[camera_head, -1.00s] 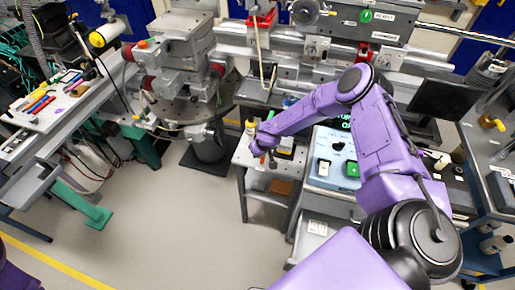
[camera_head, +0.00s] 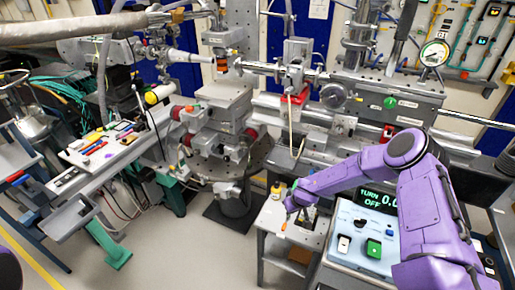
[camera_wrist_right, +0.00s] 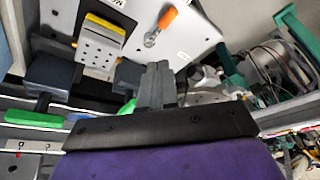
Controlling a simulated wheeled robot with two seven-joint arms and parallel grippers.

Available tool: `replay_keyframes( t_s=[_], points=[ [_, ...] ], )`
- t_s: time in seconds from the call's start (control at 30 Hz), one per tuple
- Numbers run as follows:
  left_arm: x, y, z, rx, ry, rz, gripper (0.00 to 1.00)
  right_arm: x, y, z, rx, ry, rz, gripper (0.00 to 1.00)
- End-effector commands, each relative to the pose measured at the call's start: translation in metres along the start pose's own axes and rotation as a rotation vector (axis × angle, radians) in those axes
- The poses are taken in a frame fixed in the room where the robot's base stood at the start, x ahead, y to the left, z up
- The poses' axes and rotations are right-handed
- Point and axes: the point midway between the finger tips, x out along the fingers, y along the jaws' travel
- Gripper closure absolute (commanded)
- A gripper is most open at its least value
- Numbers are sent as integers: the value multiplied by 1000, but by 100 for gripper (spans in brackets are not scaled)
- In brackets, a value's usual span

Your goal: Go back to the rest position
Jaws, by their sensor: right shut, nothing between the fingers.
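My purple right arm comes in from the lower right in the head view, with its gripper (camera_head: 291,203) over the small side table beside the control box. In the right wrist view the two grey fingers of the right gripper (camera_wrist_right: 157,84) are together, with nothing between them. They point toward a light panel that carries an orange-handled tool (camera_wrist_right: 166,20) and a yellow and grey block (camera_wrist_right: 100,46). My left gripper is in neither view.
A control box (camera_head: 344,267) with a lit display, a white switch and a green switch stands under my right forearm. A bench with tools (camera_head: 75,160) is at left. Beamline equipment (camera_head: 215,120) fills the back. Grey floor (camera_head: 180,240) is clear at lower centre.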

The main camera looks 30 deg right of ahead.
Motion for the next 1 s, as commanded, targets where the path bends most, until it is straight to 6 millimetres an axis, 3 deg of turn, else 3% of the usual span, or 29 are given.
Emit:
replay_keyframes(
  t_s=[0.17,0.27,0.37,0.47,0.6,0.67,0.8,0.9,1.0],
  points=[
    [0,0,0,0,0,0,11,0,-1,-1,23,0,0,100],
    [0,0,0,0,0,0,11,0,4,2,201,-11,26,100],
    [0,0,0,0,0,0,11,0,6,27,459,-37,107,100],
    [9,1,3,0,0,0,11,8,-7,77,649,-43,226,100],
    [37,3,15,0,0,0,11,26,-30,162,780,38,347,100],
    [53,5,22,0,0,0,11,33,-40,200,799,87,356,100],
    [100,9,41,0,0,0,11,43,-58,298,732,118,285,100],
    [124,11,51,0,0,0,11,43,-61,349,554,49,252,100],
    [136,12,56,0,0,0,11,48,-56,366,460,20,265,100]
  ],
)
